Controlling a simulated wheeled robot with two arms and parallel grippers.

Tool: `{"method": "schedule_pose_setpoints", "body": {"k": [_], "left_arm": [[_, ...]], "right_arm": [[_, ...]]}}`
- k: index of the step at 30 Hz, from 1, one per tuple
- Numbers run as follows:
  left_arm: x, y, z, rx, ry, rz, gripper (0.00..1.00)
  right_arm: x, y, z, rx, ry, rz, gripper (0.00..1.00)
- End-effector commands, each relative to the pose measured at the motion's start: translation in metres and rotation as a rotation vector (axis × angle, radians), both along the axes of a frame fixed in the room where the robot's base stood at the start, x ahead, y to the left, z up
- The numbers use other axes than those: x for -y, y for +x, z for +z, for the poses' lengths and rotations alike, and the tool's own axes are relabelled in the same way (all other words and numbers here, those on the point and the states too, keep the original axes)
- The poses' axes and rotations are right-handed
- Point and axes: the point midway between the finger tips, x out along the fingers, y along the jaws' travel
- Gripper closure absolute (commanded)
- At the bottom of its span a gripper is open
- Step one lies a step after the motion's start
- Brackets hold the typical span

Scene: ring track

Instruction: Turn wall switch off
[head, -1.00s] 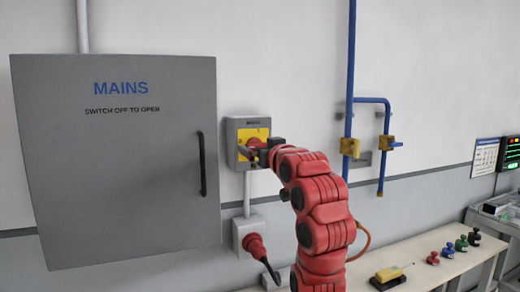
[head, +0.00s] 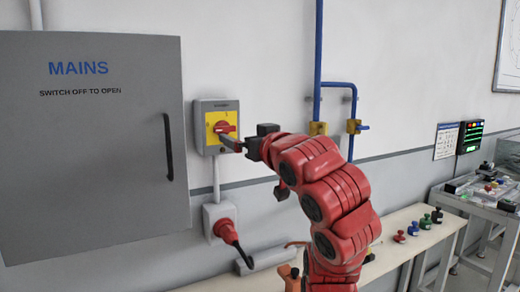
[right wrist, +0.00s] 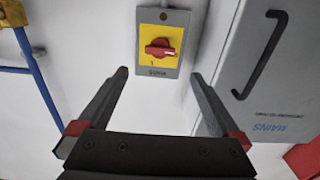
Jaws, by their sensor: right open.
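The wall switch (head: 205,138) is a grey box with a yellow plate and a red rotary knob (head: 226,127), mounted right of the MAINS cabinet. In the right wrist view, which is upside down, the knob (right wrist: 160,48) lies roughly horizontal across the yellow plate. Its small markings are hard to read. My right gripper (head: 232,143) is close to the switch, just below and right of the knob in the head view. In the right wrist view its two fingers (right wrist: 159,75) are spread wide and empty, with the knob beyond the gap between them, apart from both. My left gripper is out of view.
The grey MAINS cabinet (head: 90,190) with a black handle (head: 168,147) is on the left. A red plug (head: 226,231) sits in a socket below the switch. Blue pipes (head: 318,60) run at the right. A bench (head: 395,250) with small coloured items stands below.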

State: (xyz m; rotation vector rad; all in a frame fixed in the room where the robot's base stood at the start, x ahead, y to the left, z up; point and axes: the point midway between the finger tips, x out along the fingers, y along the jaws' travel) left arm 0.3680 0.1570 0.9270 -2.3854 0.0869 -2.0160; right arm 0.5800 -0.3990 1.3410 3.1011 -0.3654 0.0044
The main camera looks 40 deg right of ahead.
Motion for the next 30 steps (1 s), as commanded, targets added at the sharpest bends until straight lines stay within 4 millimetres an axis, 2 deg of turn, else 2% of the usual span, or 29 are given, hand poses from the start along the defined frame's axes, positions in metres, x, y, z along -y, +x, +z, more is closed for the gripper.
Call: {"method": "schedule_pose_setpoints", "body": {"k": [3,9,12,17,30], "left_arm": [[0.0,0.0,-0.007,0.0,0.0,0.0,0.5],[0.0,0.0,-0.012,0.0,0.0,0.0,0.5],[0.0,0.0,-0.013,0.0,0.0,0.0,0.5],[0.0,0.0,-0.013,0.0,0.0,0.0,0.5],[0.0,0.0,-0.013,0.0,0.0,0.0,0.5]], "right_arm": [[-0.001,-0.01,-0.004,-0.006,0.001,-0.007,0.0],[-0.009,-0.048,-0.002,-0.002,0.0,-0.006,0.0],[-0.012,-0.058,-0.001,-0.003,0.002,-0.004,0.0],[-0.015,-0.064,-0.002,-0.005,0.003,-0.001,0.0],[-0.015,-0.064,-0.002,-0.006,0.005,-0.001,0.0]]}}
